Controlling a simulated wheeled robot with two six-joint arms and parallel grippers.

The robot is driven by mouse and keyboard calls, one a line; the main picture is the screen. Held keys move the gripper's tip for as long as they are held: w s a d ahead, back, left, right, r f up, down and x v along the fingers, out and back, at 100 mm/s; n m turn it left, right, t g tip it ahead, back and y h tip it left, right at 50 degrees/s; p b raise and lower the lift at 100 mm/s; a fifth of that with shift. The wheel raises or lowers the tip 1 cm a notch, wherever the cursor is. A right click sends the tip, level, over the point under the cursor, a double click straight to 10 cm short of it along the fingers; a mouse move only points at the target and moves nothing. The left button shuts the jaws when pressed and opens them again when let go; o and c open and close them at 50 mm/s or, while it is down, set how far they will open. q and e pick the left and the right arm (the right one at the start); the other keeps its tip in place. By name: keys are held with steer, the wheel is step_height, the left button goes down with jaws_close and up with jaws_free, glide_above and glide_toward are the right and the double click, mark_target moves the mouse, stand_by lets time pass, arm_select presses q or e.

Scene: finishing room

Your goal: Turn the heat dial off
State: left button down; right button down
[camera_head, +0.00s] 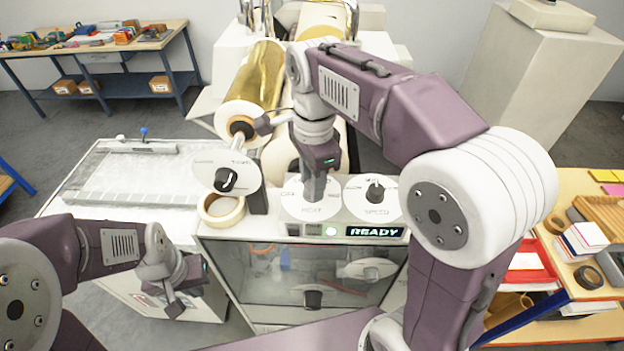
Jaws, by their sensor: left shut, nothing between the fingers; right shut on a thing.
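The heat dial (305,210) is a round white disc with lettering at its lower edge, on top of the machine's control panel. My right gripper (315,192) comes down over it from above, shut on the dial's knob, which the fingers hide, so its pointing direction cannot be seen. The speed dial (374,195) with a black knob is just to the right. My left gripper (180,305) is shut and empty at the lower left, in front of the white cabinet.
A gold foil roll (256,78) and another dial with a black knob (226,180) stand left of the heat dial. A tape roll (221,209) lies beside them. A glass-fronted compartment (310,285) is below the panel. A wooden table with red trays (530,262) is at the right.

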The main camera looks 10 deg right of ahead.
steer(key=n+p, duration=0.1)
steer(key=n, duration=0.4)
steer(key=shift+p, duration=0.4)
steer(key=n+p, duration=0.1)
steer(key=n, duration=0.5)
steer(key=shift+d+n+p, duration=0.1)
steer(key=shift+n+p, duration=0.3)
steer(key=n+p, duration=0.1)
steer(key=n, duration=0.5)
steer(key=shift+g+p, duration=0.3)
steer(key=shift+p, duration=0.05)
steer(key=n+p, duration=0.1)
steer(key=n, duration=0.4)
steer(key=shift+n, duration=0.4)
steer(key=c, duration=1)
jaws_free()
steer(key=shift+w, duration=0.1)
